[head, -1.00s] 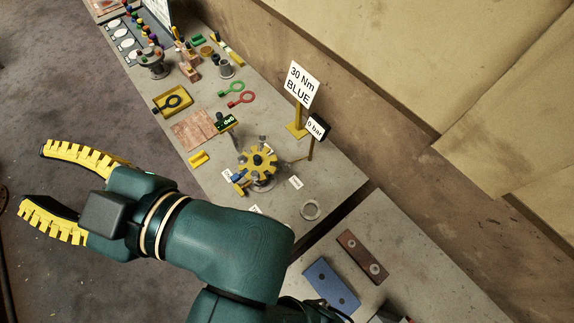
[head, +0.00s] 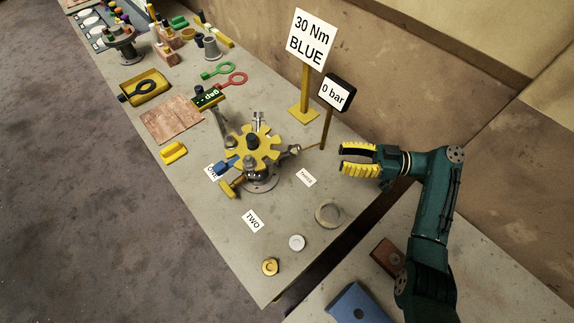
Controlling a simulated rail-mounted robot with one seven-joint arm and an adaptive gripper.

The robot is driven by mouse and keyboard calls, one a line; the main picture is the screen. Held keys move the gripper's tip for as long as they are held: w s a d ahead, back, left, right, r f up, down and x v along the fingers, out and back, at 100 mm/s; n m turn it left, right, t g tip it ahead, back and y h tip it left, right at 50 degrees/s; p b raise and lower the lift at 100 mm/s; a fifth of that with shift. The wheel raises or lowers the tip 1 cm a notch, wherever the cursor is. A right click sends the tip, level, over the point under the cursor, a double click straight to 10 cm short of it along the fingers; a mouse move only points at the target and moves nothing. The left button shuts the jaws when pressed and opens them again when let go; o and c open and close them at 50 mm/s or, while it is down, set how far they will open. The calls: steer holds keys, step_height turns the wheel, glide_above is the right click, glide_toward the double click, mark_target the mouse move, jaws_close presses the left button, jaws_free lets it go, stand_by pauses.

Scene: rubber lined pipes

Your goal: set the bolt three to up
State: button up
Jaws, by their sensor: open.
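A pipe flange assembly with a yellow notched disc (head: 268,158) stands on the grey bench. A small label (head: 306,178), probably reading THREE, lies to its right. A metal bolt (head: 294,150) sticks out from the assembly's right side, near that label, and seems to lie outward. Another metal bolt (head: 258,119) stands at the back of the disc. A label reading TWO (head: 252,221) lies in front. My gripper (head: 342,159) is open and empty, to the right of the assembly, its yellow-padded fingers pointing left toward it. It touches nothing that I can see.
A sign reading 30 Nm BLUE (head: 311,41) and a 0 bar gauge (head: 337,92) on a post stand behind, close to my gripper. A ring (head: 329,213) and a brass piece (head: 270,267) lie in front. A dark gap (head: 335,252) separates the benches.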

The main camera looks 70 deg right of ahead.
mark_target(300, 151)
steer(key=shift+m+h, duration=0.5)
steer(key=shift+h, duration=0.1)
steer(key=x, duration=0.4)
steer(key=p+x, duration=0.1)
steer(key=x, duration=0.3)
steer(key=f+x, duration=0.1)
steer(key=x, duration=0.4)
steer(key=shift+w+d, duration=0.15)
steer(key=shift+d, duration=0.25)
